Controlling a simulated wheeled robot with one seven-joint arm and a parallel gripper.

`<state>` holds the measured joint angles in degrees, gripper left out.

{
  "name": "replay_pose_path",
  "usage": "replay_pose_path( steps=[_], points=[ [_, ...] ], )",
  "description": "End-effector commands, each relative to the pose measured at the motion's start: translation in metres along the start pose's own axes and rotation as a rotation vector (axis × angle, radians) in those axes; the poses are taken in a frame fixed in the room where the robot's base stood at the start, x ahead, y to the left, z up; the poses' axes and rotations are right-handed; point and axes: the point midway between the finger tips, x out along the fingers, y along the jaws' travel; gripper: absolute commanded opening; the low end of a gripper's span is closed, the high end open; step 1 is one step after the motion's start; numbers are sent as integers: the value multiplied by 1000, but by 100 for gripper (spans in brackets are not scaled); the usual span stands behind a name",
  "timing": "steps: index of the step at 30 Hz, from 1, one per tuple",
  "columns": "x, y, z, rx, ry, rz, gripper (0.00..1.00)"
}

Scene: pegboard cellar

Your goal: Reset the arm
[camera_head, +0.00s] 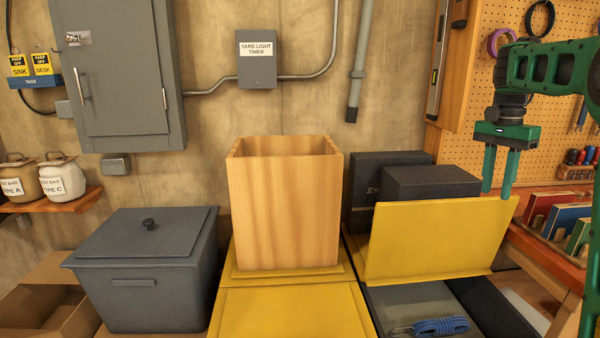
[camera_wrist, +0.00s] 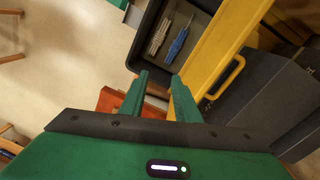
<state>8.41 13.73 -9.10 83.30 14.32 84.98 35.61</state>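My green arm reaches in from the right in the head view. My gripper (camera_head: 499,195) points down near the right end of an upright yellow panel (camera_head: 435,240). In the wrist view my gripper (camera_wrist: 160,80) shows two green fingers apart with nothing between them. The yellow panel also shows in the wrist view (camera_wrist: 220,45) with a yellow handle on it. Beyond the fingertips, a dark compartment (camera_wrist: 158,15) holds a pale item and a blue item. I cannot tell whether a finger touches the panel.
A tall wooden box (camera_head: 285,205) stands on a yellow surface at the middle. A grey lidded bin (camera_head: 145,270) is at the left. Dark boxes (camera_head: 430,182) stand behind the yellow panel. A wooden bench (camera_head: 545,250) with coloured items is at the right.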

Motion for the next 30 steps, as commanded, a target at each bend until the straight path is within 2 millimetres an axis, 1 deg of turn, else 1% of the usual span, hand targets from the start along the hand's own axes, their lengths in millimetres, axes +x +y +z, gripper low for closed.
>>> replay_pose_path(
  steps=[1,5,6,8,9,11,12,14,15,18,21,24,27,30],
  points=[
    [3,21,8,-28,0,-2,29],
    [18,70,29,-116,1,-8,29],
    [24,84,36,-143,1,-10,29],
    [33,106,48,-185,2,-15,29],
    [40,121,57,-214,1,-17,29],
    [52,142,71,-257,1,-22,29],
    [60,156,80,-287,1,-26,29],
    [74,177,95,-332,0,-32,29],
    [84,190,106,-361,-1,-37,29],
    [110,222,133,-435,-2,-49,29],
    [136,249,159,-503,-4,-61,29],
    [158,269,180,-558,-4,-72,29],
    [173,281,195,-594,-5,-79,29],
    [180,286,202,-613,-4,-83,29]
  ],
)
